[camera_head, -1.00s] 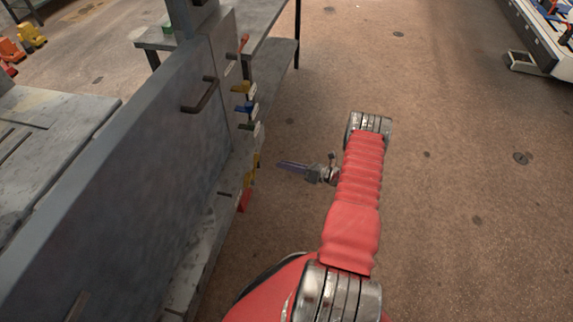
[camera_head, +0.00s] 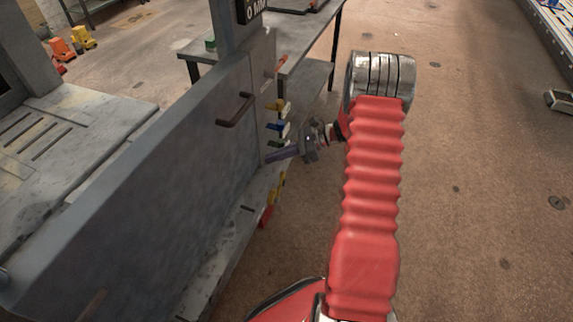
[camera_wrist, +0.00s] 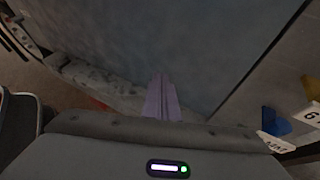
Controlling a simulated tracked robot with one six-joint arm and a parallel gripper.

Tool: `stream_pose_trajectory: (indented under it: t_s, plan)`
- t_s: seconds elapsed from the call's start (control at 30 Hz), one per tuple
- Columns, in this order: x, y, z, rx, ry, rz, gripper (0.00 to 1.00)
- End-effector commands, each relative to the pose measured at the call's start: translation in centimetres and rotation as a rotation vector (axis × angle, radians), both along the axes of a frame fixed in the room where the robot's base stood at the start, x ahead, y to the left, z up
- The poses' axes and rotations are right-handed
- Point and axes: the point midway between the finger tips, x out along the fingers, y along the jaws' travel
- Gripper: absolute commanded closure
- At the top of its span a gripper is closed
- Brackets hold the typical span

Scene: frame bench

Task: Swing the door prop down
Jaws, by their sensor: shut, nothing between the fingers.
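A large grey door panel (camera_head: 150,165) with a dark bar handle (camera_head: 236,110) fills the left and middle of the head view. It also fills much of the wrist view (camera_wrist: 190,40). My gripper (camera_head: 268,158) is shut and empty, with its purple-grey fingers pointing left toward the panel, close to its right edge and below the handle. The fingers also show in the wrist view (camera_wrist: 162,90); whether they touch the panel I cannot tell. I cannot make out the door prop for certain in either view.
A slotted grey bench (camera_head: 85,110) lies left, behind the panel. A table (camera_head: 300,35) stands behind.

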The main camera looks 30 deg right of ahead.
Motion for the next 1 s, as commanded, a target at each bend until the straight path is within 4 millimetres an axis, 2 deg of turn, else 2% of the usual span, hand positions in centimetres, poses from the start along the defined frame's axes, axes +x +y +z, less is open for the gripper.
stream_pose_trajectory:
  t_s: [0.03, 0.1, 0.4, 0.7, 1.0]
  plan:
    - [-0.2, 0.9, 1.3, -0.034, -0.017, 0.038, 1.00]
    - [-0.6, 2.0, 2.7, -0.083, -0.039, 0.090, 1.00]
    - [-3.1, 6.6, 8.2, -0.287, -0.141, 0.311, 1.00]
    - [-6.5, 10.4, 12.9, -0.489, -0.257, 0.530, 1.00]
    - [-10.5, 13.3, 16.8, -0.690, -0.384, 0.747, 1.00]
